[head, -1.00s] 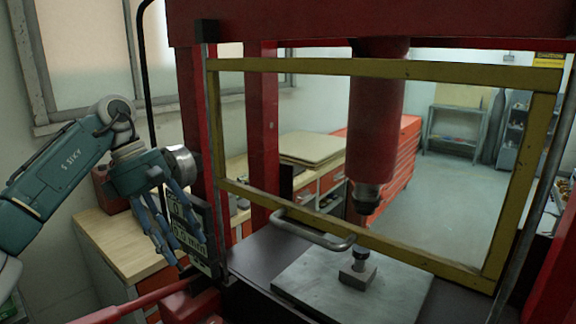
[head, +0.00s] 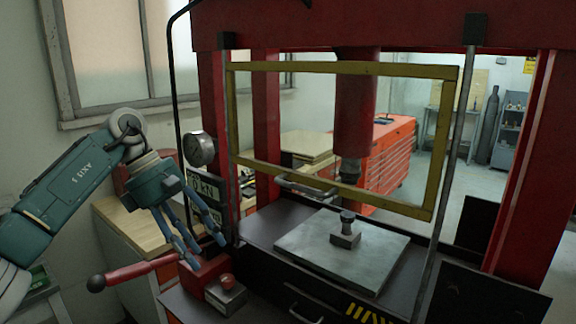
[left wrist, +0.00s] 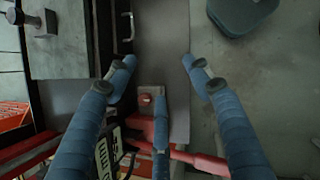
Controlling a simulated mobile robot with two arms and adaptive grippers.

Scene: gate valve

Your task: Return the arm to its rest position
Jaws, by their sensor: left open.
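My left gripper (head: 207,248) hangs at the left of the head view, in front of the press's left side, with its blue fingers pointing down and spread. It is open and empty. My left arm (head: 70,190) reaches in from the left edge, bent at the wrist. My right gripper is not in view.
The red press frame (head: 265,130) fills the centre, with a yellow guard frame (head: 345,68) across it. A small metal part (head: 345,236) stands on the grey plate (head: 340,262). A red lever (head: 140,272) and a red button (head: 226,282) lie close below my gripper.

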